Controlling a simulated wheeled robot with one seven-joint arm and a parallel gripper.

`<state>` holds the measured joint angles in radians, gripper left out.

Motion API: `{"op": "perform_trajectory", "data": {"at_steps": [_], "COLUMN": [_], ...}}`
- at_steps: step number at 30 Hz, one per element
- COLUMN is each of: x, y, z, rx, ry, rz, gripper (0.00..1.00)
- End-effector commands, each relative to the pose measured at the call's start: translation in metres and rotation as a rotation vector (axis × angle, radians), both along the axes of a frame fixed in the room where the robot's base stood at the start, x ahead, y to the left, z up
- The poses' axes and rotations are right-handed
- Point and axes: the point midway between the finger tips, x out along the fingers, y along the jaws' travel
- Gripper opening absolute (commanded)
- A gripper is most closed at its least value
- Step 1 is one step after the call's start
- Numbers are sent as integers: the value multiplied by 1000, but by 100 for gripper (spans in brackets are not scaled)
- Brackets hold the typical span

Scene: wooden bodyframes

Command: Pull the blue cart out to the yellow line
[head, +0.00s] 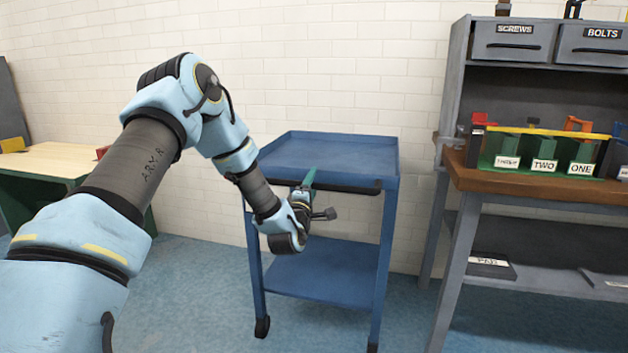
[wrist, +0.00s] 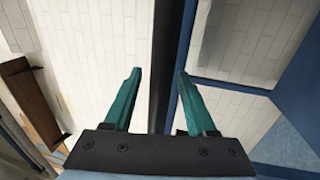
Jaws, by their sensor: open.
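The blue cart (head: 330,150) stands upright against the white brick wall, with a top tray, a lower shelf (head: 320,275) and dark castors. A black handle bar (head: 350,188) runs along the front edge of its top. My gripper (head: 310,177) is at the left part of this bar. In the wrist view, my gripper (wrist: 158,72) has its two teal fingers apart, with the dark bar (wrist: 164,40) running between them. The fingers do not appear closed on the bar; contact is hard to tell. The yellow line does not show in either view.
A grey workbench (head: 530,190) with a wooden top, labelled bins and drawers stands close on the cart's right. A wooden-topped table (head: 50,160) is at the left, partly behind my arm. The blue floor (head: 200,290) around the cart's front looks clear.

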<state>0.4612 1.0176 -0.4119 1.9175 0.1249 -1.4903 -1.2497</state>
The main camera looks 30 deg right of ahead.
Motion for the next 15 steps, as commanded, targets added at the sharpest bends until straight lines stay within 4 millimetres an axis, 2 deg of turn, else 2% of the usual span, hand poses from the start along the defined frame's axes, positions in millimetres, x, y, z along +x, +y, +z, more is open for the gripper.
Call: {"op": "perform_trajectory", "data": {"at_steps": [4,13,15], "x": [7,9,9], "y": [-7,-9,-9], "z": [2,2,2], "rx": [0,1,1], "ry": [0,1,1], "rz": [-1,-1,-1], "gripper": [57,57,50]}}
